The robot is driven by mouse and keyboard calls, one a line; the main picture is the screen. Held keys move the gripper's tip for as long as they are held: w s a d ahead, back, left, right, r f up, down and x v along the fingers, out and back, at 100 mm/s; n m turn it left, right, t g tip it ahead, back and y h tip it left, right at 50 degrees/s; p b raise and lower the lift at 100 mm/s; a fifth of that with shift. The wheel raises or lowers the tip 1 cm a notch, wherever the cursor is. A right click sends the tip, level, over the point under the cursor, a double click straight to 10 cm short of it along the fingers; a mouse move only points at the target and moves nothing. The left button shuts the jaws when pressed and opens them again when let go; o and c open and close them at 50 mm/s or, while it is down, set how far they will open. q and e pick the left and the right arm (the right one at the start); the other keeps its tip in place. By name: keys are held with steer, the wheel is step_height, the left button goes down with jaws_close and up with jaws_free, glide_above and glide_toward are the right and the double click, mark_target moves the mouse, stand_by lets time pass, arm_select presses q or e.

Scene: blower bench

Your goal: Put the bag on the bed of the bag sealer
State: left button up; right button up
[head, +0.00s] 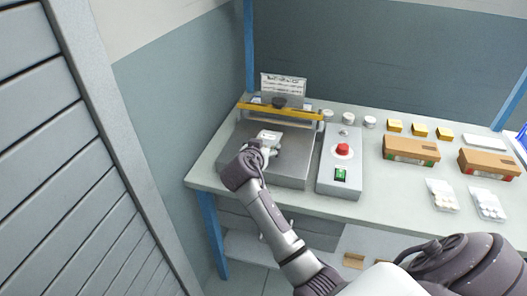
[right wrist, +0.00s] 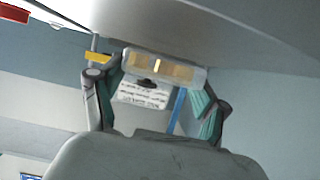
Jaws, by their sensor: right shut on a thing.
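The bag sealer (head: 288,172) stands at the left end of the bench, with a grey metal bed and a raised yellow bar (head: 283,113) across its back. My right gripper (head: 268,145) is over the bed and shut on a small pale bag (head: 269,135). In the right wrist view the bag (right wrist: 185,72) lies across between the fingertips of the gripper (right wrist: 158,76), with tan pieces showing in it. I cannot tell whether the bag touches the bed. My left gripper is not in view.
A grey control box (head: 341,175) with a red button and a green switch stands right of the sealer. A printed sign (head: 283,88) stands behind it. Brown cartons (head: 411,149), yellow blocks (head: 419,130) and clear packs (head: 442,196) are further right. A wall closes the left side.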

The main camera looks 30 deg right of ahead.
steer(key=shift+f, duration=1)
steer(key=shift+f, duration=0.15)
steer(key=o, duration=1.2)
steer(key=shift+r, duration=0.25)
steer(key=b+v, duration=0.1)
steer(key=v, duration=1.1)
steer(key=shift+w, duration=0.1)
